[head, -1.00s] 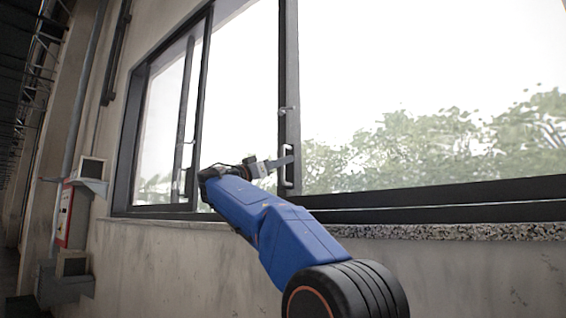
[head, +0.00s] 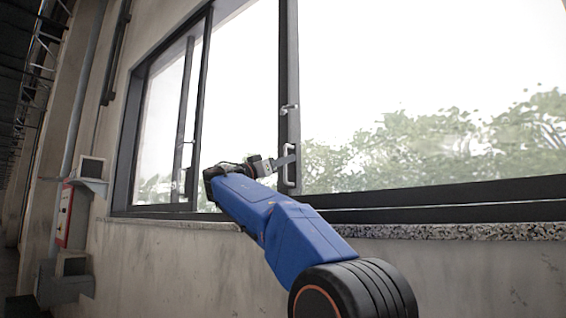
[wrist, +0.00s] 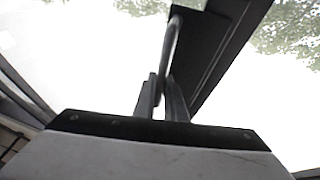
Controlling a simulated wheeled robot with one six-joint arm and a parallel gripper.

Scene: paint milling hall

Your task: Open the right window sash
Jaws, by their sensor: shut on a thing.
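The right window sash (head: 292,75) has a dark frame, and its upright stile stands at the middle of the window in the head view. A pale bow handle (head: 290,165) is fixed low on that stile. My gripper (head: 289,160) reaches it from the left. In the wrist view the two fingers of my gripper (wrist: 164,98) are closed around the handle bar (wrist: 171,45), which runs up to the dark stile (wrist: 222,45). The fingers hide the lower part of the bar. A small latch (head: 289,107) shows on the stile above the handle.
A left sash (head: 185,110) with its own handle is at the left of the window. A speckled stone sill (head: 450,231) runs below the dark tracks (head: 450,200). A red box (head: 65,215) and grey boxes are on the wall at far left.

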